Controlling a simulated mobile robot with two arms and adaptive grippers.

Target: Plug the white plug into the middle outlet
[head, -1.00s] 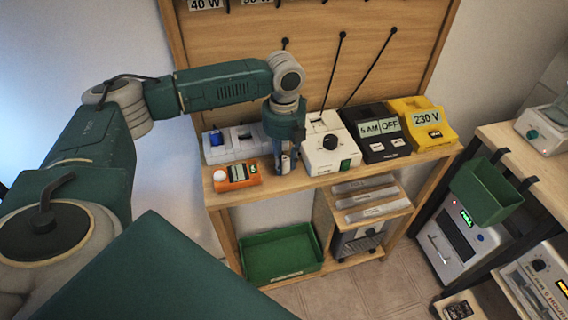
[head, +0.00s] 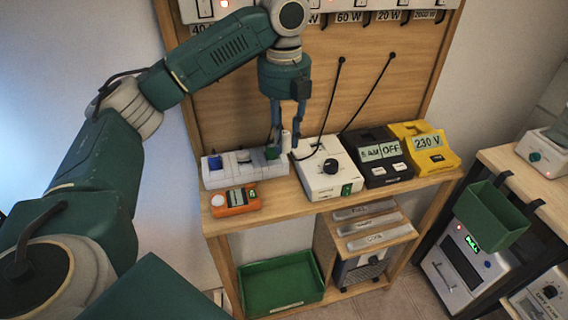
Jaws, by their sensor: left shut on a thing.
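My left gripper (head: 286,132) points down above the shelf, shut on the white plug (head: 286,141). The plug is upright between the fingertips, just right of the white power strip (head: 229,179) in the picture. A dark cord runs from near the plug toward the white box with a black knob (head: 324,183). On the strip, a blue plug (head: 215,162) sits at the left and a green one (head: 271,153) at the right. The middle outlet (head: 243,157) lies between them; its holes are too small to make out. My right gripper is not in view.
An orange meter (head: 237,201) lies in front of the strip. A black box (head: 376,168) and a yellow box (head: 424,158) reading 230 V stand to the right. Cords run up the wooden back panel (head: 230,100). A green tray (head: 281,285) is below.

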